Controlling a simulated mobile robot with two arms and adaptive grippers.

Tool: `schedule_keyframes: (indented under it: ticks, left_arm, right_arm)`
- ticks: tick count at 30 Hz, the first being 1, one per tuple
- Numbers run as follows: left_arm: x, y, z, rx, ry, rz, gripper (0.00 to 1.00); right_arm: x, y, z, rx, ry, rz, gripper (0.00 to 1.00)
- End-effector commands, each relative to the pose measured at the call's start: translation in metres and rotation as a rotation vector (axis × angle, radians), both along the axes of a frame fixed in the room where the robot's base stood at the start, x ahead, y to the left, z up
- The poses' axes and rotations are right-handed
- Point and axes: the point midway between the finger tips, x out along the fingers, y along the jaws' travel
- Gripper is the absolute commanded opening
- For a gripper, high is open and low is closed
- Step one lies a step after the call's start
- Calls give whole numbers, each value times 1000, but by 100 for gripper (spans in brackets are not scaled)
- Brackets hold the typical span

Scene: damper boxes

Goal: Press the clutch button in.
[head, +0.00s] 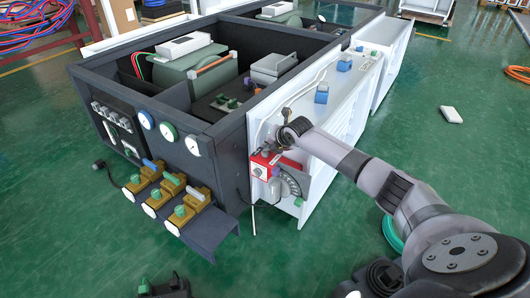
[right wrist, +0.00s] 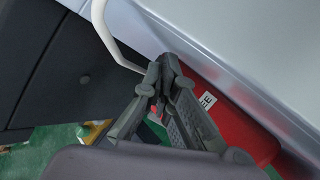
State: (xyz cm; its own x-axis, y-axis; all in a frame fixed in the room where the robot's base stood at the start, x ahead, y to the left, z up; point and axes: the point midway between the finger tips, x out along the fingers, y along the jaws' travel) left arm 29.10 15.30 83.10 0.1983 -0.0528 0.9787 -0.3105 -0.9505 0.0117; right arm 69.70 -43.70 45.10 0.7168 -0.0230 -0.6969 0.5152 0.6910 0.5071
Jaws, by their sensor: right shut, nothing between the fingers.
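A red box (head: 262,166) with a white label is fixed to the near corner of the white cabinet, and it also shows in the right wrist view (right wrist: 232,122) with part of its lettering readable. I cannot make out the clutch button; the gripper and the red box's edge cover that area. My right gripper (head: 270,149) is shut and empty at the top of the red box. In the right wrist view its fingertips (right wrist: 162,72) meet in front of the box; I cannot tell whether they touch it.
A dark open-topped cabinet (head: 225,130) with gauges and brass valves (head: 165,197) stands left of the white cabinet (head: 335,140). A pale cable (right wrist: 112,38) runs close beside my right fingers.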

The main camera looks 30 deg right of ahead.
Motion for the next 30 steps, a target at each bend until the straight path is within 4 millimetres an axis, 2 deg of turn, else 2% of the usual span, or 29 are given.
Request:
schedule_keyframes:
  ticks: [30]
  left_arm:
    - [0,0,-6,0,-1,0,0]
  right_arm:
    - [0,0,-12,1,1,1,0]
